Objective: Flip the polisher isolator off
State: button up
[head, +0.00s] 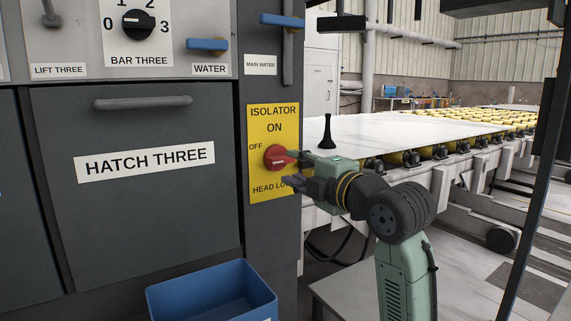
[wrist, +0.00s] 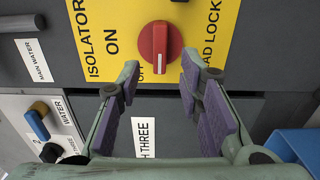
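In the wrist view the knob (wrist: 160,42) sits just beyond the fingertips. Its bar lies up and down there, with a pale line at the lower end, on the side of the OFF word. That makes the bar roughly level on the panel. My gripper (head: 291,168) is open and empty, facing the plate. Its fingers (wrist: 160,68) stand apart on either side of the knob's line; I see no contact.
A blue bin (head: 212,293) stands below. Hatch three (head: 144,220) has a bar handle. Blue-handled water levers (head: 207,45) and (head: 282,20) main water lever sit above.

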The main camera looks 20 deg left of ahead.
jog(key=v, duration=0.6)
jog(key=shift+s+d, duration=0.1)
